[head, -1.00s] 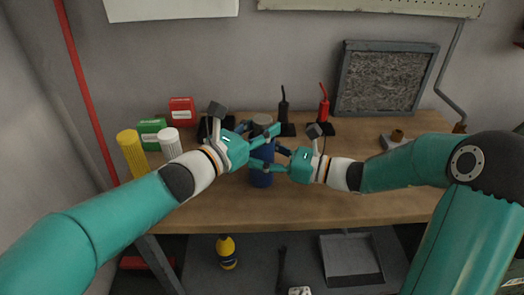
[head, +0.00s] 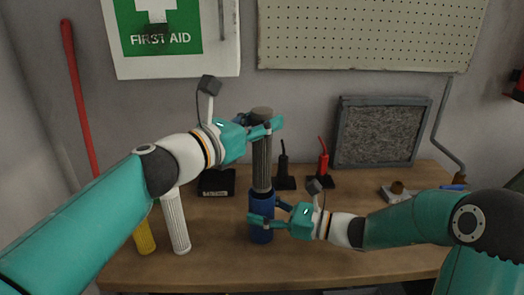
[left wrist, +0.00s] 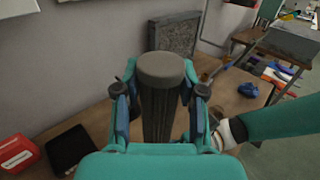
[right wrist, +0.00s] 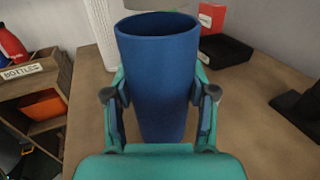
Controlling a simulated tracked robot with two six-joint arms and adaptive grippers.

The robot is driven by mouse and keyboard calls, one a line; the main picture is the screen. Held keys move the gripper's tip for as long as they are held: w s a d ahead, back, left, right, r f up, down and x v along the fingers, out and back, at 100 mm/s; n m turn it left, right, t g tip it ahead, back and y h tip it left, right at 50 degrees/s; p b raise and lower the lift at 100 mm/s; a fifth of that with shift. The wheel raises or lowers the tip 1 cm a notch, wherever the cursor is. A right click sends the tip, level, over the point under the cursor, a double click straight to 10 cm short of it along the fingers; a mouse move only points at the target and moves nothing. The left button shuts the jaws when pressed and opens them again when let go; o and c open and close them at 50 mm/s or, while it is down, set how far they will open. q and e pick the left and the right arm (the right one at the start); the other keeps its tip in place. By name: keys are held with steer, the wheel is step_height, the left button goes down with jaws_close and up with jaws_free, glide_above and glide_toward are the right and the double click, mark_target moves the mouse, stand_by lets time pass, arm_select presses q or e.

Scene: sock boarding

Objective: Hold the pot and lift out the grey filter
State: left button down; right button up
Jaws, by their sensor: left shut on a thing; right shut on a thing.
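The grey filter (head: 262,165) is a ribbed upright cylinder with a grey cap. My left gripper (head: 262,130) is shut on its upper part, and the left wrist view shows the filter (left wrist: 158,110) between both fingers. The blue pot (head: 261,212) stands upright on the bench below it. My right gripper (head: 267,217) is shut around the pot, which also shows between its fingers in the right wrist view (right wrist: 158,75). The pot's open mouth shows no filter in it there. The filter's lower end appears just above the rim.
A white ribbed cylinder (head: 174,225) and a yellow one (head: 145,238) stand at the left. A black tray (head: 216,184) lies behind. A black item (head: 283,172) and a red item (head: 323,160) stand right of the filter. A framed panel (head: 380,130) leans on the wall.

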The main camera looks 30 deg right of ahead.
mark_target(262, 110)
arm_select(q)
steer(key=shift+r, duration=1.95)
arm_select(e)
steer(key=o, duration=1.3)
steer(key=v, duration=1.1)
steer(key=shift+f, duration=0.1)
steer(key=shift+s+d, duration=0.3)
steer(key=shift+s, duration=0.15)
